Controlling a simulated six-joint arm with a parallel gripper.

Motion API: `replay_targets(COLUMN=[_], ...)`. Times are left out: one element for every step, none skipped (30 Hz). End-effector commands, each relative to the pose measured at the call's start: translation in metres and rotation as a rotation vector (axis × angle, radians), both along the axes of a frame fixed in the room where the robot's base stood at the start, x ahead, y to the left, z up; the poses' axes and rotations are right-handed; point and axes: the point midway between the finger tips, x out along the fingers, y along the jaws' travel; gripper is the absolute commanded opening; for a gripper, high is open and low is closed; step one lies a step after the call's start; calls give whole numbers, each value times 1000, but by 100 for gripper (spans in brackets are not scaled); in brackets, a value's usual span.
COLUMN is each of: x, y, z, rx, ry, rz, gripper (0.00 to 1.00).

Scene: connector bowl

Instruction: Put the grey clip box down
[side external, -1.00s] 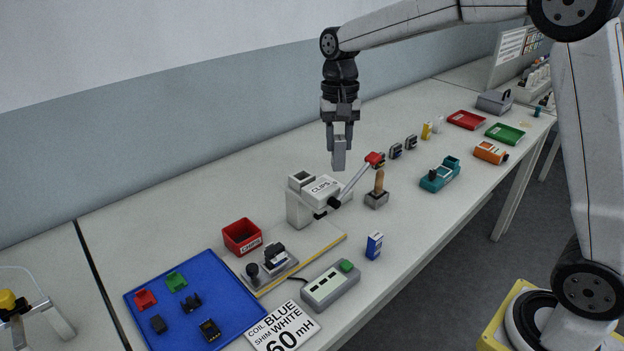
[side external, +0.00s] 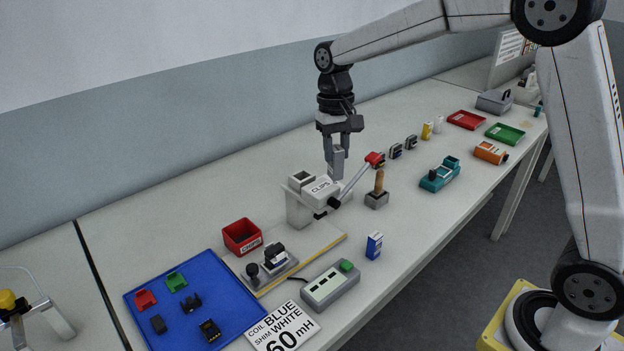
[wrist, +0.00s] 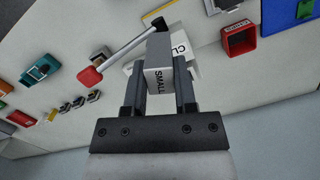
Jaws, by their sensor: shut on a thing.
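My gripper (side external: 337,160) is shut on the grey clip box (side external: 338,153), behind the white CLIPS dispenser in the side view.
The CLIPS dispenser (side external: 300,210) stands close in front, its red-knobbed lever (side external: 375,158) angled up to the right. A tool stand (side external: 376,200) and several small clips (side external: 396,151) are to the right. Bare table (side external: 230,190) lies left of my gripper.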

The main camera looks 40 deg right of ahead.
Motion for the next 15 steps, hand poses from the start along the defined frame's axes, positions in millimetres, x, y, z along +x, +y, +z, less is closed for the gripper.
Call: replay_targets(x=[-1,-1,-2,-2,-3,-3,-4,-4,-5,-6,-7,-8,-9,-10,-11], y=[0,0,0,-1,-1,-1,-1,-1,-1,-2,-2,-2,-2,-2,-2], z=[2,2,3,4,5,7,8,9,11,13,14,16,17,18,20], rx=[0,-1,-2,-3,-3,-5,-6,-6,-7,-8,-9,-10,-9,-10,-9], ry=[-2,-4,-5,-6,-8,-8,-10,-11,-13,-14,-15,-16,-16,-17,-19], rz=[-23,-40,-66,-90,-114,-150,-179,-210,-254,-288,-324,-371,-407,-444,-492], gripper=[0,0,0,0,0,0,0,0,0,0,0,0,0,0,0])
